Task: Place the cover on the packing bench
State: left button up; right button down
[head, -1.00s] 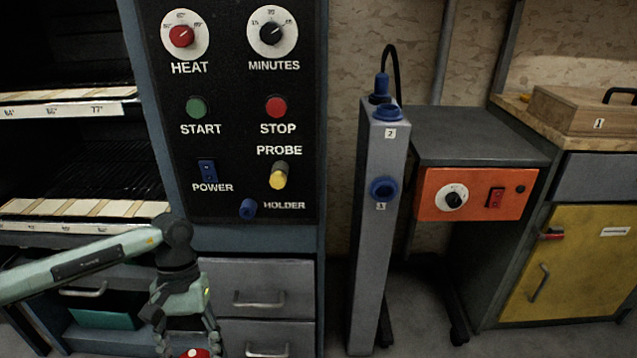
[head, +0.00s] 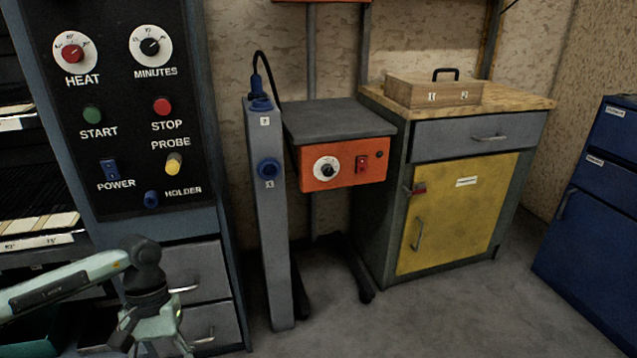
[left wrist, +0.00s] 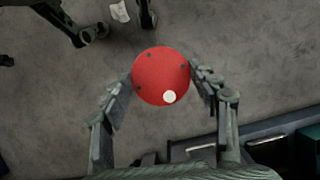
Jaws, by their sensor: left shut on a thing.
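A round red piece (left wrist: 158,70) with a white spot and small dark marks, likely the cover, sits between the fingers of my left gripper (left wrist: 161,77) in the left wrist view. The fingers press on it from both sides, and it is held above the floor. In the head view my left gripper (head: 155,335) is at the lower left, in front of the oven's drawers; its fingertips and the red piece are cut off below. A wood-topped bench (head: 515,103) with a yellow door, likely the packing bench, stands at the back right. My right gripper is not in view.
A wooden box (head: 432,93) with a black handle stands on the bench; its top is bare at the right. A grey post (head: 266,220) and a cart with an orange control box (head: 343,172) stand between oven and bench. Blue cabinet (head: 600,200) at right. Floor in front is clear.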

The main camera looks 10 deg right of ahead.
aim_at(498, 97)
jog(key=z, duration=1.55)
jog(key=i+z, duration=0.35)
jog(key=i+j+z, duration=0.15)
jog(key=i+z, duration=0.2)
jog(key=i, duration=0.15)
